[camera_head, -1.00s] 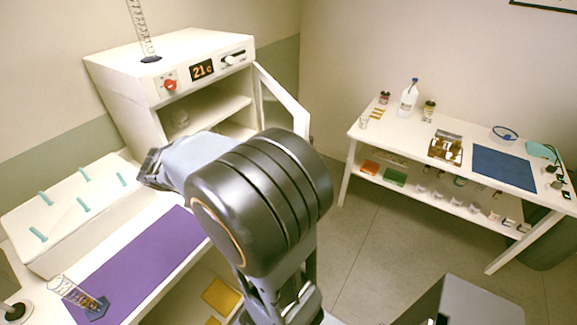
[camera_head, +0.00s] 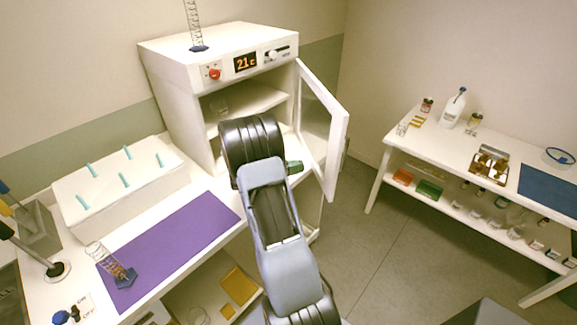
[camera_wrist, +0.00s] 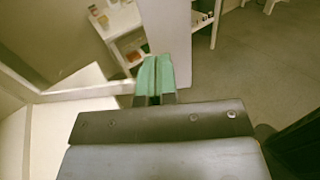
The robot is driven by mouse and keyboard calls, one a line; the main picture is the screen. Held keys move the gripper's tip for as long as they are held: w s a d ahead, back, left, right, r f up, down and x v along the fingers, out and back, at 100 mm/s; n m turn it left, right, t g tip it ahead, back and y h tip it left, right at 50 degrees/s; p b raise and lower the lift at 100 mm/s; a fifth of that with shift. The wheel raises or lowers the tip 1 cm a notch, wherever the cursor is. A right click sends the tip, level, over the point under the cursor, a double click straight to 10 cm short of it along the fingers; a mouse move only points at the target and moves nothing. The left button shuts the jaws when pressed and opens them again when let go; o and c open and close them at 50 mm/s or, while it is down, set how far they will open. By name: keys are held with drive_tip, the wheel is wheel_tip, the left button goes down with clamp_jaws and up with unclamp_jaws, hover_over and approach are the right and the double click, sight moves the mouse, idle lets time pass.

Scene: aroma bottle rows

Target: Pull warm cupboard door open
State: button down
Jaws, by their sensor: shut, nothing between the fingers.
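The warm cupboard (camera_head: 172,75) is a white box with a red knob and a display reading 21c. Its door (camera_head: 338,150), a white frame around a clear pane, stands open at the cupboard's right side, swung out toward the room. My gripper (camera_head: 294,166) has green fingertips and is at the inner side of the door, near its lower part; whether it touches the door I cannot tell. In the wrist view, the green fingers (camera_wrist: 155,75) are together with nothing between them, against a pale upright panel. My arm hides part of the cupboard's opening.
The bench has a purple mat (camera_head: 165,250) and a white box (camera_head: 120,185). A side table (camera_head: 400,146) stands right, with clear floor (camera_head: 370,260) between.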

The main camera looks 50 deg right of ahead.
sight(329, 161)
drive_tip(key=p+x, duration=0.2)
drive_tip(key=x, duration=0.6)
drive_tip(key=shift+s+d, duration=0.2)
